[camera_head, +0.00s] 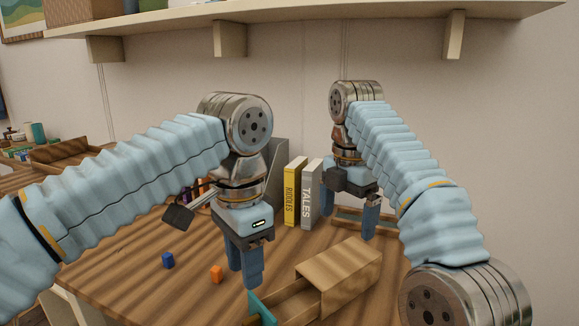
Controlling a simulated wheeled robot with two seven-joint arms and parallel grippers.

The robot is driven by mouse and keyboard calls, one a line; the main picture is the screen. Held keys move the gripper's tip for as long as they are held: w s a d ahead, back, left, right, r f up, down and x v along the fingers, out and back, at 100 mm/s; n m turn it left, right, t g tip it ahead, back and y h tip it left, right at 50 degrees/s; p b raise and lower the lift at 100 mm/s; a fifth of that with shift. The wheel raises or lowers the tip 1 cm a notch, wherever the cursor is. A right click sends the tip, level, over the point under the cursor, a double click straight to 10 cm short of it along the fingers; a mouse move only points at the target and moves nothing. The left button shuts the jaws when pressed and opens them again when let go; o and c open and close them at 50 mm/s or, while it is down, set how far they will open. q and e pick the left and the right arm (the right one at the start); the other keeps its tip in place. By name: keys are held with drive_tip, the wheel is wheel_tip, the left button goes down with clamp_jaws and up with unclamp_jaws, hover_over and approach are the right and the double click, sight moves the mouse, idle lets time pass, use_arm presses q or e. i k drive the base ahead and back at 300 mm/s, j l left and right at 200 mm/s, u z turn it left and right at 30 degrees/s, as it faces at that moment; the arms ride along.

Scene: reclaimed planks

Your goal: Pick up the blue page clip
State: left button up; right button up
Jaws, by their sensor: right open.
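A small blue piece (168,260), which looks like the blue page clip, lies on the wooden tabletop (125,275) at the left of the middle. My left gripper (249,280) points down to its right, apart from it; the fingers appear nearly in line, so the gap between them is unclear. My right gripper (349,220) is farther back, open, with its fingers spread beside the books and over the back of the table. Nothing shows between its fingers.
An orange piece (216,274) lies between the blue piece and my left gripper. A wooden box (340,277) with an open drawer and a teal item (262,308) stand at front. Yellow (291,192) and grey (312,195) books stand behind. A shelf (300,14) hangs above.

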sight(168, 258)
drive_tip(key=k, duration=1.5)
